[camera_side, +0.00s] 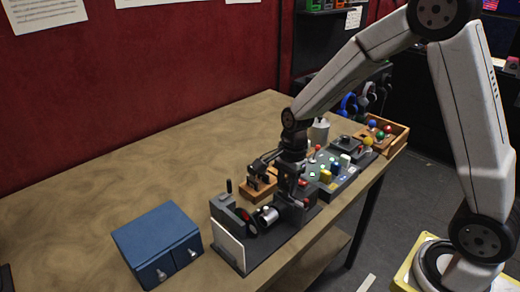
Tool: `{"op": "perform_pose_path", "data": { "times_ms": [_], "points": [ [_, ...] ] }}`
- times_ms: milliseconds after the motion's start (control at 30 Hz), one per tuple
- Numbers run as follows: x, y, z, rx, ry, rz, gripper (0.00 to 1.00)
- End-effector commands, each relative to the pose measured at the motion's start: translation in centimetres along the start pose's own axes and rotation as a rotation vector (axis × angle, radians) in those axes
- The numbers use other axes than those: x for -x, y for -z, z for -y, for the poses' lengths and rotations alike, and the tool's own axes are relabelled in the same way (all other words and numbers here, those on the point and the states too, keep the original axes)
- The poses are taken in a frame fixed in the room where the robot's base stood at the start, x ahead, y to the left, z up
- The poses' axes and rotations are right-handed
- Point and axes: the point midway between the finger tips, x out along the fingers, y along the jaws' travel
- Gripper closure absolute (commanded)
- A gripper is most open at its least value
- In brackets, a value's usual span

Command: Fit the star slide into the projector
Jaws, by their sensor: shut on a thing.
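My gripper (289,188) points down over the dark projector base (290,240), at the projector's right end. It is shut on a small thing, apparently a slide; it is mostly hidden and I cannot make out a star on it. The projector's silver lens barrel (266,214) lies just left of and below my gripper. A white upright screen (227,245) stands at the base's left end. I cannot tell whether the held thing touches the projector.
A wooden block (258,184) sits close behind my gripper. A blue cabinet (158,245) stands at the front left. A button panel (330,172) and a wooden tray with colored balls (392,140) lie to the right. The table's left and back (150,175) are clear.

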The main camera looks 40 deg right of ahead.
Motion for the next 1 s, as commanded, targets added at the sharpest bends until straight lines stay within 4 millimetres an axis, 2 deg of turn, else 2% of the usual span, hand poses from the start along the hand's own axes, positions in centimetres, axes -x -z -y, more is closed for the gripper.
{"op": "perform_pose_path", "data": {
  "times_ms": [667, 700, 767, 800, 1000],
  "points": [
    [-0.4, 0.05, 0.0, 0.0, 0.0, 0.0, 1.0],
    [-0.4, 0.05, 0.0, 0.0, 0.0, 0.0, 0.47],
    [-0.39, 0.05, 0.0, 0.0, 0.0, 0.0, 0.28],
    [-0.39, 0.05, 0.0, 0.0, 0.0, 0.0, 0.16],
    [-0.39, 0.05, 0.0, 0.0, 0.0, 0.0, 0.16]
  ]
}}
